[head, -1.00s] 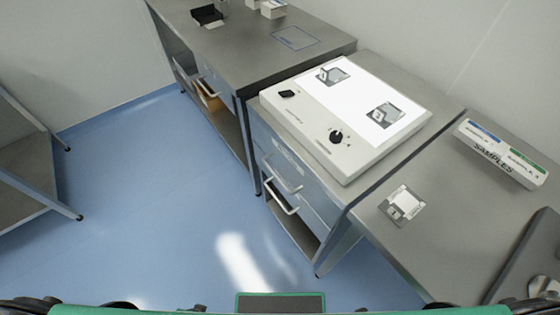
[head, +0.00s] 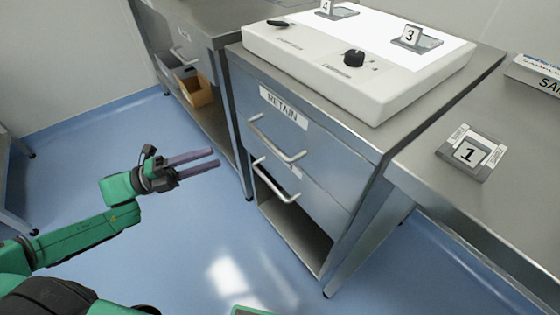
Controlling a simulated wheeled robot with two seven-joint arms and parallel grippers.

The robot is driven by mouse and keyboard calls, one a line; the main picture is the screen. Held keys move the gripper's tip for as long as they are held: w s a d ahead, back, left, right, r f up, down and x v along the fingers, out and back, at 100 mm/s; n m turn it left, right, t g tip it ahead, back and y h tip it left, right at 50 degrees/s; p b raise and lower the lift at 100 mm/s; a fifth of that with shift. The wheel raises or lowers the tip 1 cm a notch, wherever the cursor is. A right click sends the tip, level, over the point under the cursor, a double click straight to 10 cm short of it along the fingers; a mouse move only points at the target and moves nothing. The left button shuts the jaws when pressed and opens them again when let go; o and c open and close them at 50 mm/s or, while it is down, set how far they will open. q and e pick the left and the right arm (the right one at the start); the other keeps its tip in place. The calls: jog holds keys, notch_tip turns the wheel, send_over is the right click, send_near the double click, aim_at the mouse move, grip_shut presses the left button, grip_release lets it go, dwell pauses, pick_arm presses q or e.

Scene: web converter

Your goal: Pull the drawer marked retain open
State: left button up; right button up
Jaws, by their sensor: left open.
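The drawer marked RETAIN (head: 300,133) is the upper drawer of the grey metal cabinet in the head view. It looks shut, its front flush with the cabinet. Its silver bar handle (head: 275,143) sits below the white label (head: 284,107). A second drawer (head: 315,192) with its own handle (head: 274,181) is just below. My left gripper (head: 217,157) is open and empty, with its two fingers pointing right towards the cabinet. It is to the left of the handles and apart from them in the picture. My right gripper is out of view.
A white light box (head: 360,85) stands on the cabinet top. A numbered plate (head: 470,153) lies on the right counter. Another bench (head: 205,20) with an open bin (head: 196,89) is at the back left. Blue floor (head: 180,230) before the cabinet is clear.

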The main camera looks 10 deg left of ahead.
pick_arm(q)
jog(key=b, duration=0.3)
send_near(264, 137)
jog(key=f+x, duration=0.1)
jog(key=x, duration=0.9)
jog(key=shift+r, duration=0.2)
grip_shut()
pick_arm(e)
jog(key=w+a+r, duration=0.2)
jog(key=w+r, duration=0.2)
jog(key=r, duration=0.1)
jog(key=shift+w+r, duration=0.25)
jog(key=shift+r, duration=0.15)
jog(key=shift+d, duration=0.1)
